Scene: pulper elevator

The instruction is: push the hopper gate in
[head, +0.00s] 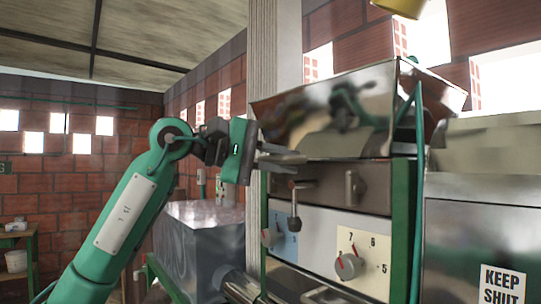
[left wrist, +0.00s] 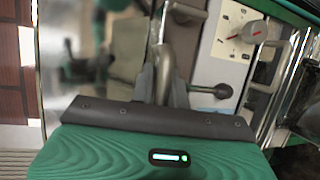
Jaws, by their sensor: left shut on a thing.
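The shiny metal hopper (head: 325,112) stands on top of the machine, above a brown-grey panel (head: 340,186). My left gripper (head: 290,157) is at the hopper's lower left edge, just above that panel. My right gripper is in neither view.
A lever with a dark knob (head: 294,222) hangs just below my left gripper; the knob (left wrist: 224,90) also shows in the left wrist view. A green post (head: 403,225) and a metal cabinet (head: 470,240) stand to the right.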

